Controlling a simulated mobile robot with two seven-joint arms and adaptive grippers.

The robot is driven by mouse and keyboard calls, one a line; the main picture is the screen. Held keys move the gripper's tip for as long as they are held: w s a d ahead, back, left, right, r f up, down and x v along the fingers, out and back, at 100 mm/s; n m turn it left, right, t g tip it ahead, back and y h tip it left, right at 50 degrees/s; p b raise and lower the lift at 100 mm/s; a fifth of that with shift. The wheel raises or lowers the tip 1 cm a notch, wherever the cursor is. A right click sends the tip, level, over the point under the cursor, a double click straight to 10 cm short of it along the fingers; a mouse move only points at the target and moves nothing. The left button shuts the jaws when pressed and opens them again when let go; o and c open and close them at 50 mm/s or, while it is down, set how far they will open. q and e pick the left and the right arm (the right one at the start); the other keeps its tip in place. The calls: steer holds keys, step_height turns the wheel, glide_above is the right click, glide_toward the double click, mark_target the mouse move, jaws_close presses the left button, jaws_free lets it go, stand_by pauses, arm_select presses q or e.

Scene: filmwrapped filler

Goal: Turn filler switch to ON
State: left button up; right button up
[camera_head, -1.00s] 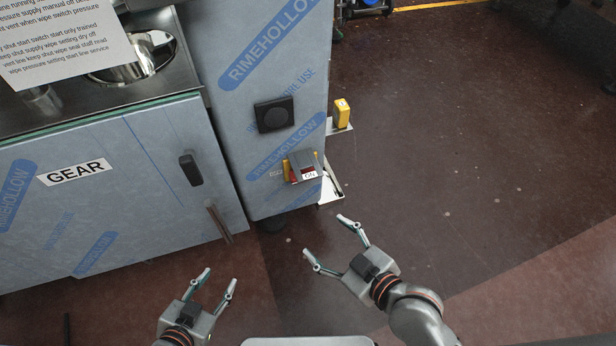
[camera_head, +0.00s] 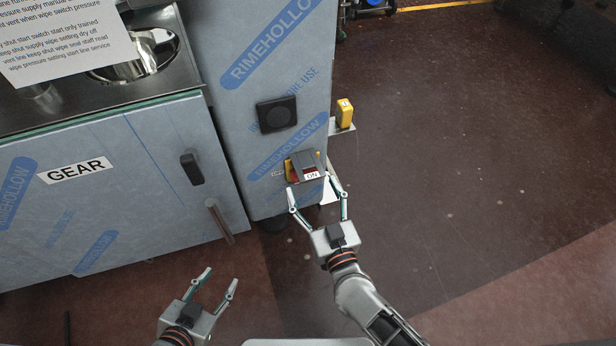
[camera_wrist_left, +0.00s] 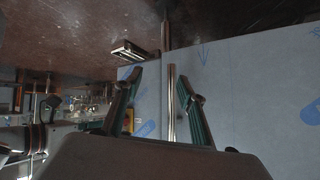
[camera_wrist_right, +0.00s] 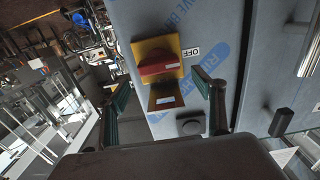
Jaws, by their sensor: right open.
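The filler switch is a red rotary handle (camera_wrist_right: 158,66) on a yellow plate (camera_wrist_right: 143,46), with an OFF label beside it in the right wrist view. My left gripper (camera_head: 222,276) is open and empty, low and left, away from the switch.
A black square knob (camera_head: 276,115) is above the switch. A yellow box (camera_head: 344,113) on a small bracket juts from the cabinet's right side. The GEAR cabinet (camera_head: 110,190) with handles stands left. The floor (camera_head: 480,150) at right is clear.

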steer(key=shift+b+x, duration=0.3)
steer(key=shift+x, duration=1.8)
steer(key=c, duration=1.1)
steer(key=shift+d+f+m+p, duration=0.15)
steer(key=shift+m+p, duration=0.4)
steer(key=shift+m, duration=1.2)
steer(key=shift+d+r+m+p, duration=0.15)
steer(key=shift+m+p, duration=0.35)
steer(key=shift+m, duration=1.25)
steer(key=shift+f, duration=0.15)
steer(key=o, duration=1.1)
